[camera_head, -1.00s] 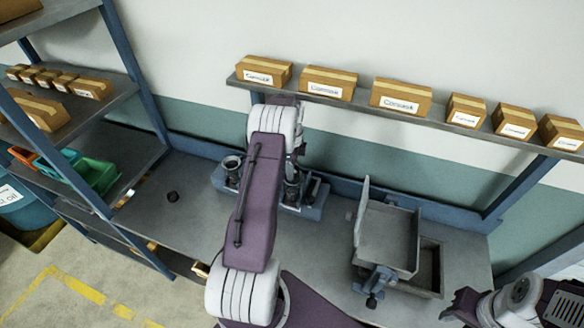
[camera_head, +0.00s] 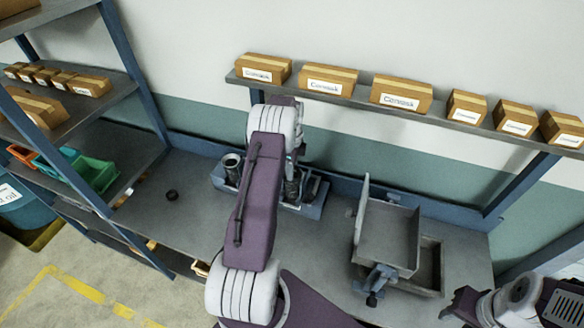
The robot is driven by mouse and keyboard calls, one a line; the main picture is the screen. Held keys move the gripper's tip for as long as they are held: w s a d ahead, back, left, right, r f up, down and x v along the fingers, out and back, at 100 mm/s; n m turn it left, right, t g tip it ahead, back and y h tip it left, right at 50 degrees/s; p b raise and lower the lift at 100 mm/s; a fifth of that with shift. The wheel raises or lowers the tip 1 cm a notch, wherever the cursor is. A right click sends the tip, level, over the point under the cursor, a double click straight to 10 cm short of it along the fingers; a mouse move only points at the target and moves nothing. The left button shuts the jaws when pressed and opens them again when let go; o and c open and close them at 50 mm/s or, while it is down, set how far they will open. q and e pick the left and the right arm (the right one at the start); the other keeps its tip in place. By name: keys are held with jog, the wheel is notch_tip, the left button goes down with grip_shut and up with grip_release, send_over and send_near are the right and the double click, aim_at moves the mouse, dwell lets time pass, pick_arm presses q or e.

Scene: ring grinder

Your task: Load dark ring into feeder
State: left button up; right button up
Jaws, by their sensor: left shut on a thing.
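A small dark ring (camera_head: 172,196) lies flat on the workbench, left of the machine. The blue-grey ring machine (camera_head: 220,180) stands at the back of the bench, with a dark upright cylinder (camera_head: 232,168) at its left and another (camera_head: 292,188) near its middle. I cannot tell which part is the feeder. My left gripper (camera_head: 297,163) is over the middle of the machine, mostly hidden behind my own arm. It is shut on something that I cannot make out. My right gripper (camera_head: 466,306) is low at the right, apart from everything, its jaw opening unclear.
A grey tilted plate fixture (camera_head: 386,238) with a bin (camera_head: 430,265) stands on the right of the bench (camera_head: 325,240). Shelving (camera_head: 125,110) with green and orange bins rises at left. A wall shelf (camera_head: 350,102) with cardboard boxes runs above. Bare bench lies around the ring.

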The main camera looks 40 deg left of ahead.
pick_arm(q)
jog(key=shift+f, duration=0.2)
jog(key=o, duration=1.6)
jog(key=shift+c, duration=0.2)
notch_tip(320, 180, up, 9)
jog(key=b, duration=0.3)
jog(key=shift+b, duration=0.3)
